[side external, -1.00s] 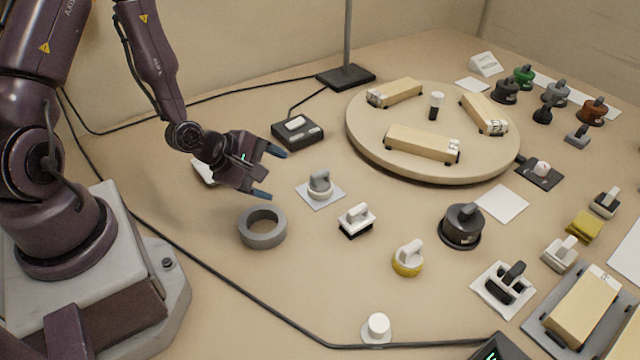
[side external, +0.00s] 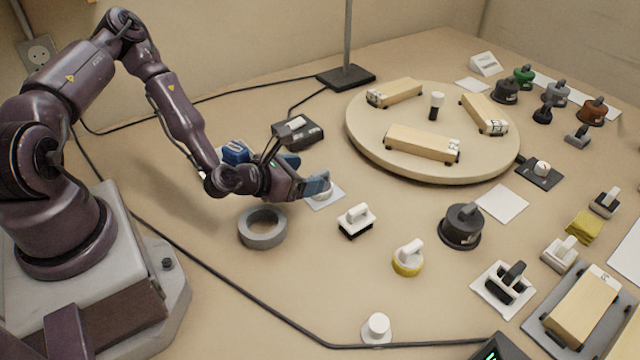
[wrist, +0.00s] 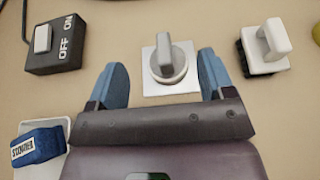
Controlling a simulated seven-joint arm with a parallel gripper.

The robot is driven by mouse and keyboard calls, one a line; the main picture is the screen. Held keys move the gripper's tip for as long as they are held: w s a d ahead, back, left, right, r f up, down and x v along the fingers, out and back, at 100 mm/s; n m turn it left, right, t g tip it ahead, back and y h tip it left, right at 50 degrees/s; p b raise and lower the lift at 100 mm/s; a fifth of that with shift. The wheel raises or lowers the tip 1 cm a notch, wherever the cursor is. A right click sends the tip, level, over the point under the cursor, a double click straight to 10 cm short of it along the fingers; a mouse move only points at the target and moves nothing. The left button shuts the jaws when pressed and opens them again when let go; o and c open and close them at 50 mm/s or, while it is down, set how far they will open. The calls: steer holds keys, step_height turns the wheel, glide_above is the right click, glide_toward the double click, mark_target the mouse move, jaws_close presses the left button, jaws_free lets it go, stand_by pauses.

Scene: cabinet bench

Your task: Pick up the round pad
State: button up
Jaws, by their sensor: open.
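A small round grey pad with an upright grey handle (wrist: 168,60) sits on a white square card in the wrist view, ahead of and between my fingertips. In the side view my fingers partly hide this pad and its card (side external: 334,200). My gripper (side external: 317,186) is open, with its blue fingers pointing towards the pad; in the wrist view the gripper (wrist: 162,72) has nothing between its fingers that it grips. Other round handled pieces are a white one with a yellow base (side external: 408,260) and a large black one (side external: 462,226).
A grey ring (side external: 262,229) lies in front of my gripper. A white-handled brush (side external: 357,220) stands to the right. Behind are an ON/OFF switch box (wrist: 55,48) and a round turntable (side external: 380,165) with wooden blocks. A blue labelled block (wrist: 38,147) sits on a white tray.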

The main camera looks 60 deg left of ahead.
mark_target(328, 175)
steer(key=x, duration=0.5)
steer(key=shift+w+d+f, duration=0.2)
steer(key=shift+w+f, duration=0.05)
steer(key=c, duration=1)
